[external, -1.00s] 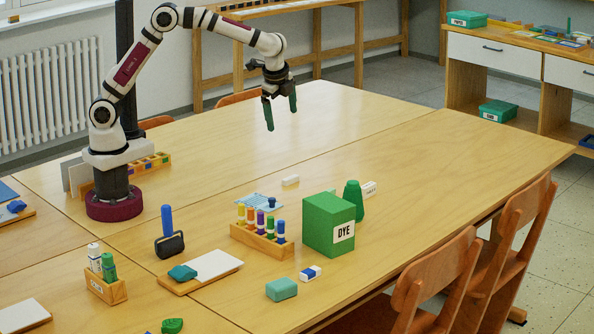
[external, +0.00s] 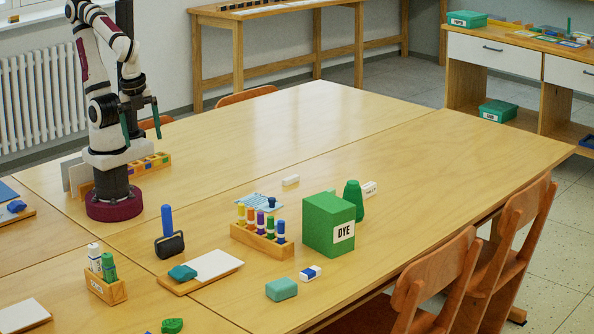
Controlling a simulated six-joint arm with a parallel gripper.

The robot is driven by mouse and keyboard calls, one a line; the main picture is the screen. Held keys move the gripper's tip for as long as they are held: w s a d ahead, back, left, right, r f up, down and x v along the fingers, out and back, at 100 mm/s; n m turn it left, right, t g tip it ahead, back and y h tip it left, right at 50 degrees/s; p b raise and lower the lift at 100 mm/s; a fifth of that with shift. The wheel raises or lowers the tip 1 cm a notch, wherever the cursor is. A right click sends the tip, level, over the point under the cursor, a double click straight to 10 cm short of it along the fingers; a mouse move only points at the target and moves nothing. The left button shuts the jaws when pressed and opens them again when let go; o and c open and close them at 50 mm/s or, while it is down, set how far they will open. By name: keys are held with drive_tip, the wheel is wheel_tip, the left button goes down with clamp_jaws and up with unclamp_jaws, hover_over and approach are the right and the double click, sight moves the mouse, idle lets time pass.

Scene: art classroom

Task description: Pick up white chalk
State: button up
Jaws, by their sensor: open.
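A white stick (external: 94,257), which looks like the white chalk, stands upright in a small wooden holder (external: 107,289) at the lower left of the external view. A green stick (external: 109,266) stands beside it in the same holder. The writing on the holder is too small to read surely. My gripper (external: 141,122) is open and empty, with its green fingers pointing down. It is close to my arm's base, well above the table and far behind the holder.
A black-framed tool with a blue handle (external: 167,227) and a wooden board (external: 215,266) lie right of the holder. The far table half is clear.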

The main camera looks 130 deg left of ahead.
drive_tip(key=c, duration=0.5)
drive_tip(key=shift+o, duration=0.2)
drive_tip(key=m+y, duration=1)
drive_tip(key=m, duration=0.2)
hover_over(288, 178)
drive_tip(key=d, duration=1.4)
drive_tip(key=f, duration=1.5)
drive_tip(key=shift+w+d+f, duration=0.1)
drive_tip(key=shift+w+f, duration=0.1)
drive_tip(key=shift+w, duration=0.2)
drive_tip(key=x, duration=1.4)
drive_tip(key=shift+s+a+r, duration=0.15)
drive_tip(key=shift+s+a, duration=0.05)
drive_tip(key=shift+a, duration=0.25)
